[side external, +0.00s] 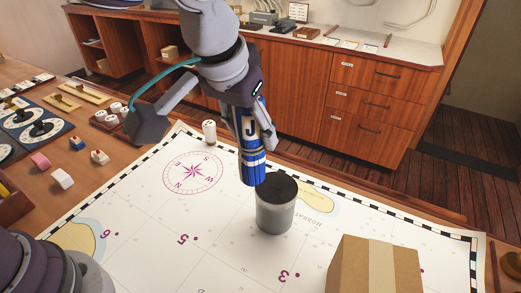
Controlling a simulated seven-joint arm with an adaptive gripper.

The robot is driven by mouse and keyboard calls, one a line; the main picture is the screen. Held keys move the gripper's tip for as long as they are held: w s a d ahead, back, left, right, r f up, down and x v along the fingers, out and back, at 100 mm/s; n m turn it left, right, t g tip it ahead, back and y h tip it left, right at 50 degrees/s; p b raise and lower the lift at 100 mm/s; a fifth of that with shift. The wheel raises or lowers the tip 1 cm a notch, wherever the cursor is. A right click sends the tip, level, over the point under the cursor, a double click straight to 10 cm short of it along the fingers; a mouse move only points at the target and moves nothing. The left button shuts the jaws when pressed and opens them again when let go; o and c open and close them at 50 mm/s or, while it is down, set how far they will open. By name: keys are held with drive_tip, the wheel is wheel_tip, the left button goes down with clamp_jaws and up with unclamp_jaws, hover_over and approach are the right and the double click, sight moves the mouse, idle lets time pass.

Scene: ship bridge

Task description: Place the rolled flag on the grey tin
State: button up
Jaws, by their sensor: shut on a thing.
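The grey tin (275,210) stands upright on the chart, with a dark top. The flag's lower end is at the upper left of the tin's top in the side view. I cannot tell whether the flag touches the tin.
A cardboard box (376,270) stands on the chart (160,240) at the front right. A small white cylinder (209,131) stands near the chart's back edge. Dials, small blocks and switches fill the left of the table. The chart left of the tin is clear.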

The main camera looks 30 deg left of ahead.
drive_tip(key=shift+w+d+f, duration=0.35)
drive_tip(key=shift+w+f, duration=0.25)
drive_tip(key=shift+f, duration=0.05)
drive_tip(key=shift+w+d+f, duration=0.4)
drive_tip(key=shift+w+f, duration=0.2)
drive_tip(key=shift+f, duration=0.05)
drive_tip(key=shift+w+d+f, duration=0.35)
drive_tip(key=shift+w+f, duration=0.25)
drive_tip(key=shift+f, duration=0.05)
drive_tip(key=shift+f, duration=0.1)
drive_tip(key=o, duration=1.2)
